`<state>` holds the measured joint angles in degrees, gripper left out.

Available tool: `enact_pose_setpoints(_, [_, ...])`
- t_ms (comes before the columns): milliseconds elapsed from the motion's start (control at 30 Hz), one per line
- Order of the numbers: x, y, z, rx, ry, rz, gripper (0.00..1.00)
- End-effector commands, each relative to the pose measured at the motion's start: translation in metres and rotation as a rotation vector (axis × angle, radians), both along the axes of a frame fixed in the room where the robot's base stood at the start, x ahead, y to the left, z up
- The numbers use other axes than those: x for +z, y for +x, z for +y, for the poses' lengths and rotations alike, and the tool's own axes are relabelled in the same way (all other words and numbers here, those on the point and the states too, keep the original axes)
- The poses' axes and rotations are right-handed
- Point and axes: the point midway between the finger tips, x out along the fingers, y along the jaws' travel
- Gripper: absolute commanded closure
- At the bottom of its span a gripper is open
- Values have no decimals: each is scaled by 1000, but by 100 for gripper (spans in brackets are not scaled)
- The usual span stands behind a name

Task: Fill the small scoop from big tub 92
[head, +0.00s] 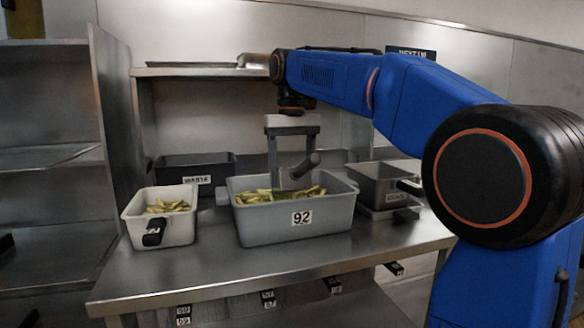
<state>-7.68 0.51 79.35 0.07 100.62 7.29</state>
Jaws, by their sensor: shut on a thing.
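The big tub 92 (301,217) is a grey rectangular bin standing on the steel table, holding yellow-green fry-like pieces. My gripper (292,150) hangs down over it from above. It is shut on a grey scoop (298,178), whose dark handle sticks up to the right. The scoop's lower part is down among the pieces in the tub, so I cannot tell how much is in it.
A smaller white tub (178,228) with some pieces and a black tag stands to the left. A dark bin labelled WASTE (165,174) is behind it. A grey container (375,186) stands to the right. A steel shelf (200,71) runs above the back. The table front (260,264) is clear.

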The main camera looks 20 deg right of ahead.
Motion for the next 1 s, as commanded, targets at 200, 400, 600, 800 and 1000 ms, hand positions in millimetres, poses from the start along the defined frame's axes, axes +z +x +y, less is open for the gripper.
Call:
enact_pose_setpoints(200, [-12,0,0,0,0,1,86])
enact_pose_setpoints(400, [-24,0,0,0,0,1,86])
enact_pose_setpoints(600, [-33,2,0,0,0,1,86])
enact_pose_setpoints(800, [-33,13,0,0,0,0,86])
enact_pose_setpoints(1000, [-34,25,0,0,0,0,86])
